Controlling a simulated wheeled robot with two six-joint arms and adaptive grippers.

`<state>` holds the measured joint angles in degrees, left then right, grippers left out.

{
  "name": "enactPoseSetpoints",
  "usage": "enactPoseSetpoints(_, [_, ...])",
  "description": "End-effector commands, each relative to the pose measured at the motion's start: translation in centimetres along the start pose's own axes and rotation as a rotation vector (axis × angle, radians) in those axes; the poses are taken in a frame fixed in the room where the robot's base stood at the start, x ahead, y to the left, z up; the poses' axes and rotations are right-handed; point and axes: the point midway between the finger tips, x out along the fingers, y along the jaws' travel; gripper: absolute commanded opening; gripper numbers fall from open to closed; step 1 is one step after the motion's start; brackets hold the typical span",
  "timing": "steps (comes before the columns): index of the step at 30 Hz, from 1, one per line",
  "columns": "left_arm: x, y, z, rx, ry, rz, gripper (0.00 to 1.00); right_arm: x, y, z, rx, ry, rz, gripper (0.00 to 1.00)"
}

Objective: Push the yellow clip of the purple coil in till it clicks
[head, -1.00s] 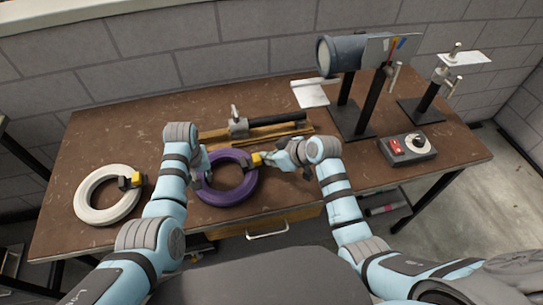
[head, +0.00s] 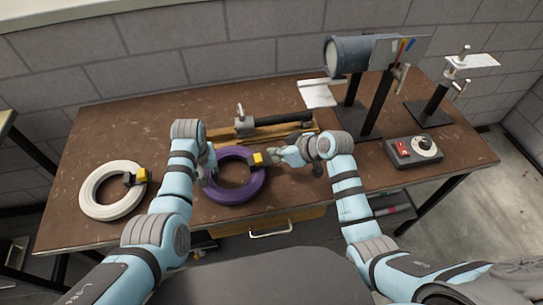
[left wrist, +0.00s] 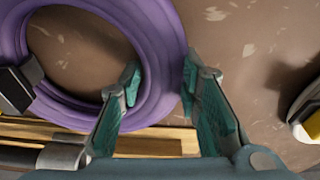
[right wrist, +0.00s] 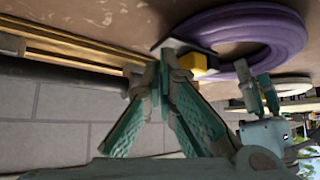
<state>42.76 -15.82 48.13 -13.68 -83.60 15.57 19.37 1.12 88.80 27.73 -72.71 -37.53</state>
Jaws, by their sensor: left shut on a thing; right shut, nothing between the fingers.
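The purple coil (head: 235,198) lies flat on the brown table, with a dark block and a yellow clip (head: 258,158) at its upper right. My left gripper (head: 209,174) is shut on the left side of the coil's ring. In the left wrist view its fingers (left wrist: 160,82) stand on either side of the purple ring (left wrist: 160,30). My right gripper (head: 273,156) is shut and empty, just right of the yellow clip. In the right wrist view its closed fingertips (right wrist: 162,68) are close to the clip (right wrist: 195,63); I cannot tell whether they touch.
A white coil (head: 92,205) with its own yellow clip lies at the left. A wooden rail with a metal clamp and dark rod (head: 285,119) lies behind the purple coil. A grey cylinder on a stand (head: 355,55) and a red switch box (head: 413,150) are at the right.

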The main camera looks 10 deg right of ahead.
Motion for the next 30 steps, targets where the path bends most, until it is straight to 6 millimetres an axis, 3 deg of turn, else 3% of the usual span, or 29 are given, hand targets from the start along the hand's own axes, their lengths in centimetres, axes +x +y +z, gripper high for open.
enactPoseSetpoints(8, [0.1, -0.3, 0.0, -0.002, 0.001, -0.007, 0.00, -1.1, 0.7, -0.6, -0.003, 0.003, 0.001, 0.00])
enactPoseSetpoints(21, [0.1, -0.3, 0.0, -0.002, 0.000, -0.008, 0.00, -5.4, 0.8, -4.7, -0.003, 0.003, 0.003, 0.00])
enactPoseSetpoints(30, [0.1, -0.3, 0.0, -0.001, -0.001, -0.008, 0.00, -5.8, 0.7, -5.0, -0.001, 0.001, 0.002, 0.00])
